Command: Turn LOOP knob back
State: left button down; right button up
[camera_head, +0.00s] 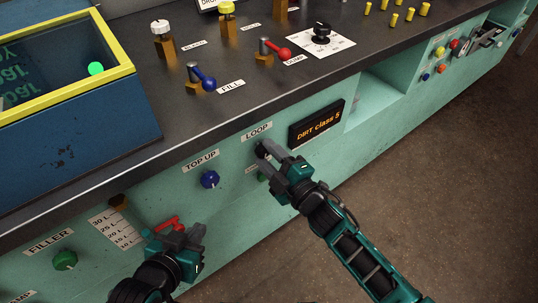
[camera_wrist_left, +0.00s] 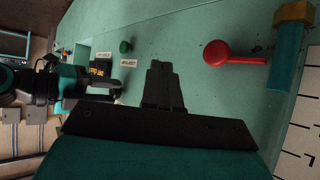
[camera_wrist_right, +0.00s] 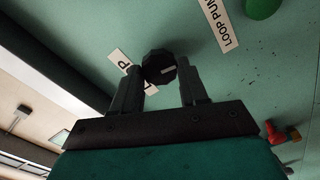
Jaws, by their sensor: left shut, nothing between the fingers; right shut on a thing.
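The LOOP knob (camera_head: 261,151) is a black knob on the teal front panel, under the LOOP label (camera_head: 257,131). My right gripper (camera_head: 266,153) is shut on it. The head view hides part of the knob behind the fingers. My left gripper (camera_head: 194,236) is shut and empty, low at the left by the panel. In the left wrist view its fingers (camera_wrist_left: 160,72) are together, apart from a red lever (camera_wrist_left: 222,53).
A blue TOP UP knob (camera_head: 210,179) is left of the LOOP knob. A green button (camera_head: 263,177) is just below it, partly behind my right gripper. A lit display (camera_head: 317,124) is to its right. The worktop (camera_head: 130,165) overhangs the panel above.

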jog(key=shift+n, duration=1.1)
jog(key=o, duration=1.1)
jog(key=shift+c, duration=0.2)
jog(key=shift+s+d, duration=0.1)
jog(key=p+v, duration=0.1)
jog(key=v, duration=1.1)
jog(key=shift+s+d, duration=0.2)
jog(key=shift+s, duration=0.1)
jog(key=shift+p, duration=0.35)
